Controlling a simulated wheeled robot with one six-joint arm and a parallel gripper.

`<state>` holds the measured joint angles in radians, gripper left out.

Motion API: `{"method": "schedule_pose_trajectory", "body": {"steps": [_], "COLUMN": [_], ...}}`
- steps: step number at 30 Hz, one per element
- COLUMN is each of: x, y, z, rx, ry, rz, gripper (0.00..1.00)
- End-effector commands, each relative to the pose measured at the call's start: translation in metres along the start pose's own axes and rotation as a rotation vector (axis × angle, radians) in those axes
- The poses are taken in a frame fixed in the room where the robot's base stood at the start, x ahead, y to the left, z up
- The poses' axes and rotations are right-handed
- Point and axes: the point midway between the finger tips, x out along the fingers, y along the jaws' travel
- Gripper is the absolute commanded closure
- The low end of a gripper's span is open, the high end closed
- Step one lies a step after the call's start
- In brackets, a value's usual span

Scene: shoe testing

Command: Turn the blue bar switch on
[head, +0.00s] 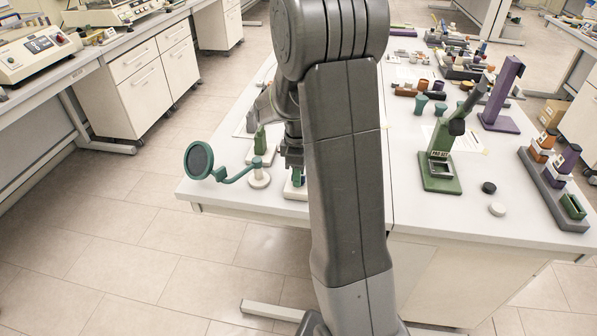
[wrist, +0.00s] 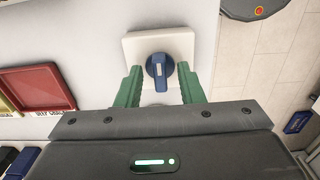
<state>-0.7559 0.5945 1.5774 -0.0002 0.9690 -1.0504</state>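The blue bar switch (wrist: 160,72) is a round blue knob with a raised bar and a pale mark on the bar. It is mounted on a white square plate (wrist: 135,45) in the wrist view. My gripper (wrist: 160,68) is open, with one green finger on each side of the knob and a visible gap on both sides. The bar points roughly up and down in the wrist view. In the head view my arm hides the switch and most of my gripper.
A red tray (wrist: 35,87) lies left of the switch in the wrist view. In the head view a green magnifier (head: 199,160) stands at the table's left corner. A green press (head: 440,172), a purple stand (head: 502,95) and a grey rack (head: 553,190) stand to the right.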

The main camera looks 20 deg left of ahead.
Motion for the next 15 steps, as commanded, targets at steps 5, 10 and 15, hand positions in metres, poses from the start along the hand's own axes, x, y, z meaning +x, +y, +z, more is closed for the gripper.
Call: {"method": "schedule_pose_trajectory", "body": {"steps": [5, 10, 15], "x": [-0.0002, -0.0004, -0.0005], "y": [-0.0001, -0.0001, -0.0001], "z": [0.0000, 0.0000, 0.0000], "rx": [0.000, 0.000, 0.004], "ry": [0.000, 0.000, 0.000], "rz": [0.000, 0.000, 0.000], "gripper": [0.75, 1.00, 1.00]}}
